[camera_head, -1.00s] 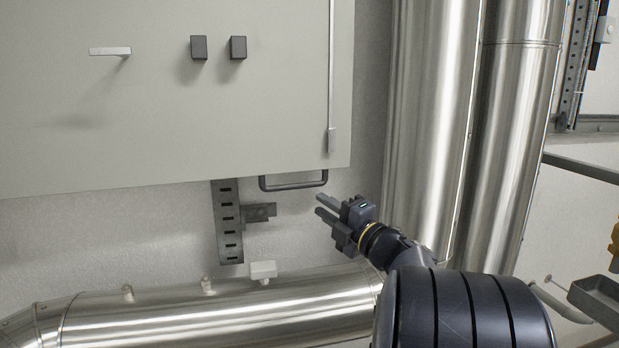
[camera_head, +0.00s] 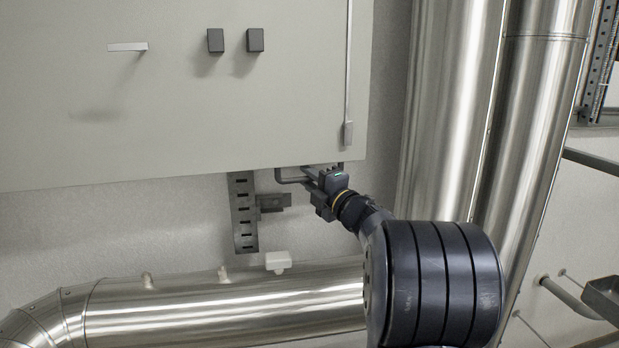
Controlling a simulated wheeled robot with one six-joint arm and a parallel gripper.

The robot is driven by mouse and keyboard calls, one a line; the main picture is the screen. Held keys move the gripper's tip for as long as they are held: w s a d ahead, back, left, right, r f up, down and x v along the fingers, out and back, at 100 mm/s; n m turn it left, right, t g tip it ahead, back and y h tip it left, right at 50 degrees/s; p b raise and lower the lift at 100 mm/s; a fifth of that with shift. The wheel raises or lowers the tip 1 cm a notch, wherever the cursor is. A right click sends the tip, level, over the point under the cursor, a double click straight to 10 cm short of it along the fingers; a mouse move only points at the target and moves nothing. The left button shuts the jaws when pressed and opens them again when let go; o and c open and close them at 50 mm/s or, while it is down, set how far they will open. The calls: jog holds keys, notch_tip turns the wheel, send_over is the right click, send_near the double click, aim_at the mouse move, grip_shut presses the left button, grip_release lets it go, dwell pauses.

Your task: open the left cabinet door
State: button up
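The grey cabinet (camera_head: 190,110) fills the upper left of the head view, its front flat and no gap showing. A pale horizontal handle (camera_head: 128,47) sticks out at its upper left. Two dark square knobs, a left one (camera_head: 215,40) and a right one (camera_head: 255,40), sit to its right. A thin vertical rod (camera_head: 348,80) runs down near the right edge. A dark U-shaped bar (camera_head: 288,180) hangs under the lower right edge. My gripper (camera_head: 308,176) is at this bar, fingers pointing up-left and overlapping it in view; whether they touch or are closed on it is unclear.
Large shiny vertical pipes (camera_head: 450,110) stand right of the cabinet. A thick horizontal pipe (camera_head: 220,310) runs below. A slotted metal bracket (camera_head: 243,215) with a side arm is on the wall left of my gripper. A small white box (camera_head: 278,262) sits on the lower pipe.

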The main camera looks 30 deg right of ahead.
grip_shut()
dwell(0.3)
jog(key=s+a+m+h+b, duration=0.1)
jog(key=s+a+h+b, duration=0.1)
jog(key=s, duration=0.8)
jog(key=h+b, duration=0.1)
jog(key=b, duration=0.1)
jog(key=shift+a+m+b, duration=0.3)
jog(key=shift+m+b, duration=0.05)
jog(key=shift+m, duration=0.05)
jog(key=shift+s, duration=0.1)
grip_release()
